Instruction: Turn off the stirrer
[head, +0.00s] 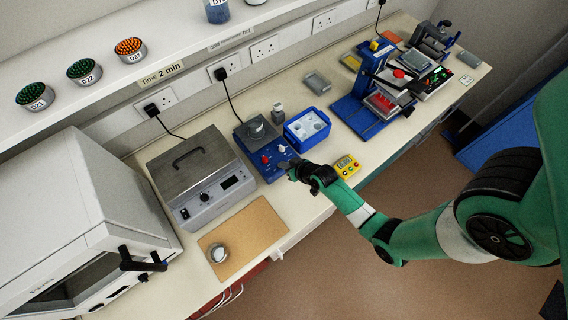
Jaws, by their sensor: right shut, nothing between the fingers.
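The stirrer (246,146) is a blue box with a dark top plate on the bench, between the metal bath and the blue tray. A round vessel (257,128) stands on its top. Its front panel carries a red knob (265,159) and a pale switch or knob close to my gripper. My right gripper (290,166) is shut and empty, with its fingertips at the right part of the stirrer's front panel. I cannot tell whether they touch it, and they hide part of the panel. My left gripper is not in view.
A metal water bath (192,171) stands left of the stirrer, and a blue tray (307,146) stands to its right. A yellow timer (346,165) lies right of my gripper. A small dish (218,253) sits on a brown board (262,226) at front left.

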